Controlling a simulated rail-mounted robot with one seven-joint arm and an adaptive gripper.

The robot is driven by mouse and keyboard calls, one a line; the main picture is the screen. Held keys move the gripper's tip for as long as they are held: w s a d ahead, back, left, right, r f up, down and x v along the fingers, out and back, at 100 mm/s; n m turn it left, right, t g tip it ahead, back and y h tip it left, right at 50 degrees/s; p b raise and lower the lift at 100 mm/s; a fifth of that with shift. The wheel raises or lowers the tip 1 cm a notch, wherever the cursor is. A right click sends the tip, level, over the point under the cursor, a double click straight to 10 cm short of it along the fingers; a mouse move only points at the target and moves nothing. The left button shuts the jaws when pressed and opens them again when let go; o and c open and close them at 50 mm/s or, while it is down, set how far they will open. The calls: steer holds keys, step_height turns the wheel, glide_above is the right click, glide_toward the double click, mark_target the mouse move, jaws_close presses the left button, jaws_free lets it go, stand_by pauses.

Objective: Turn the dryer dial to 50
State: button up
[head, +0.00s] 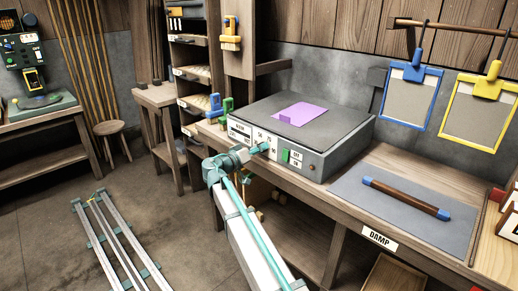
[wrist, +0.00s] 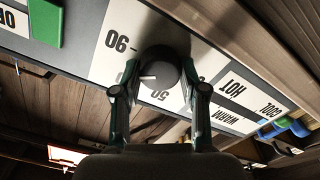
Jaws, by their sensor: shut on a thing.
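The dryer (head: 318,138) is a grey box on the bench with a white dial panel on its front. Its round dark dial (wrist: 160,70) shows in the wrist view, where the panel appears upside down. The dial's white pointer line aims left in that view, towards my left-hand finger, away from the 50 mark (wrist: 158,96) just below the dial. The 90 mark is at the upper left. My gripper (wrist: 161,76) is shut on the dial, one finger on each side. In the head view my gripper (head: 261,148) covers the dial.
A green switch (head: 293,157) sits right of the dial panel. A purple sheet (head: 301,112) lies on the dryer's top. Warm, hot and cool labels show in the wrist view. A rolling pin (head: 405,197) lies on a grey mat to the right. Framed moulds hang above.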

steer(key=shift+a+f+n+p, duration=0.15)
steer(key=shift+n+p, duration=2.25)
steer(key=shift+n, duration=1.95)
steer(key=shift+d+f+n+p, duration=0.1)
steer(key=shift+n+p, duration=2.3)
steer(key=shift+n, duration=1.95)
steer(key=o, duration=1.1)
